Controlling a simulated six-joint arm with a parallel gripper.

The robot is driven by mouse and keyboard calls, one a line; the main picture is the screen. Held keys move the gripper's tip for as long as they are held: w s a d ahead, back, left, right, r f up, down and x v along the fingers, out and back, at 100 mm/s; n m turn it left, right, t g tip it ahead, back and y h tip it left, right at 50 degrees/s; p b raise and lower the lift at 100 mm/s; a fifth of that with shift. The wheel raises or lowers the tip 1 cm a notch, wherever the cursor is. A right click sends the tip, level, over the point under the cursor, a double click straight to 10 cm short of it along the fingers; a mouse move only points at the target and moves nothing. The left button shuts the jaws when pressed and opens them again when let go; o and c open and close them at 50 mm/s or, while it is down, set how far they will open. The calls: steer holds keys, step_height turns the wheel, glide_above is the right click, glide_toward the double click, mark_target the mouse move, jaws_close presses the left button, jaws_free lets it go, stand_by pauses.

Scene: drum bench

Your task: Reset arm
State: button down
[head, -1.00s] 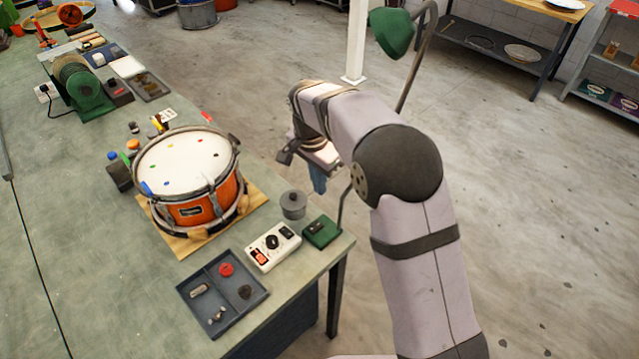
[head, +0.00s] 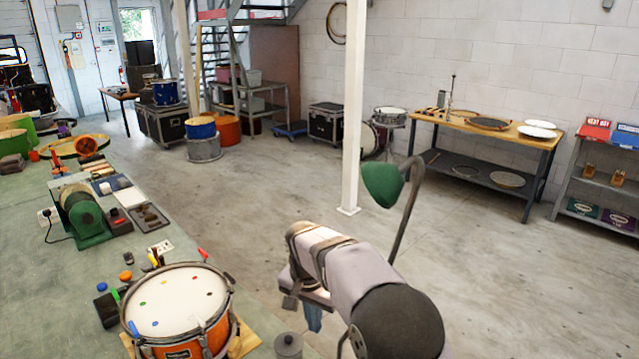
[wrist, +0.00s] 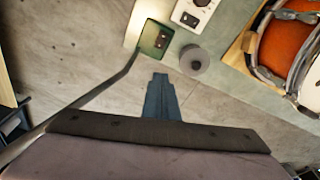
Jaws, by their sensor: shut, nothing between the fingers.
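My gripper (wrist: 160,78) points down in the wrist view, its blue-grey fingers together with nothing between them. In the head view only its blue tip (head: 314,318) shows below my arm, beyond the bench's right edge. The orange snare drum (head: 180,318) sits on the green bench (head: 60,260) left of my gripper, with small coloured markers on its white head. The drum also shows in the wrist view (wrist: 292,42) at the upper right. My gripper touches nothing that I can see.
A green lamp (head: 383,184) on a curved stand rises behind my arm. Open floor (head: 250,200) lies beyond the bench.

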steer(key=s+d+f+n+g, duration=0.2)
steer(key=s+d+f+n, duration=0.1)
steer(key=s+f+n, duration=0.8)
steer(key=s+d+r+m+g, duration=0.1)
steer(key=s+d+m, duration=0.1)
steer(key=s+d, duration=0.5)
steer(key=s+d+r+m, duration=0.1)
steer(key=s+d+r, duration=0.1)
steer(key=s, duration=0.8)
steer(key=shift+w+d+r+m+t+y, duration=0.2)
steer(key=shift+d+r+m+t, duration=0.3)
steer(key=shift+d+r, duration=0.55)
steer(key=shift+w+d+r+m+t+y, duration=0.25)
steer(key=shift+d+r+m, duration=0.35)
steer(key=shift+d+r, duration=0.4)
